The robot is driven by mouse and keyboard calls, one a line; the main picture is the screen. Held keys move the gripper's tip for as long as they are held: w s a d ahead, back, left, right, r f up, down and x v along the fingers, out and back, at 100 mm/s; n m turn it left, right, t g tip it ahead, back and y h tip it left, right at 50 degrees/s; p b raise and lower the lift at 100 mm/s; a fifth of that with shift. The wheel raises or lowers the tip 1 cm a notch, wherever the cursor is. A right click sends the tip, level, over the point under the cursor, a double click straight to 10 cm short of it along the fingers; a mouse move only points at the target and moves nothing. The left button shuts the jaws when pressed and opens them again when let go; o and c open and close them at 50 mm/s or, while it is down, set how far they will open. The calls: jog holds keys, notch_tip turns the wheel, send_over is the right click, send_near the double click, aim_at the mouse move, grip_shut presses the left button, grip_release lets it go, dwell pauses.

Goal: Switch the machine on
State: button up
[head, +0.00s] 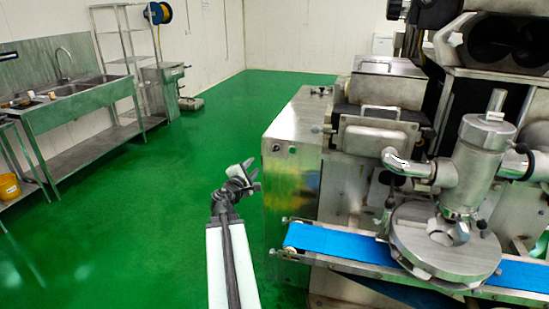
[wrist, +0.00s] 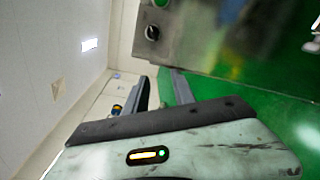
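The encrusting machine (head: 292,185) is a large steel unit on the right in the head view. Its cabinet's front face carries small round controls (head: 276,147) near the top. The knob's setting is too small to read.
A blue conveyor belt (head: 340,245) juts from the machine near my arm, below a round steel head (head: 445,240). A steel sink bench (head: 85,105) and rack (head: 125,60) stand along the left. Green floor (head: 150,210) between is clear.

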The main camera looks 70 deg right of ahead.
aim_at(275, 150)
jog(key=s+d+n, duration=0.1)
jog(key=d, duration=0.2)
jog(key=s+d+r, duration=0.1)
jog(key=s+d, duration=0.1)
jog(key=d, duration=0.2)
jog(key=s+d+n+h, duration=0.1)
jog(key=d, duration=0.3)
jog(key=shift+s+r+n, duration=0.3)
grip_shut()
jog(key=shift+a, duration=0.2)
jog(key=shift+d, duration=0.1)
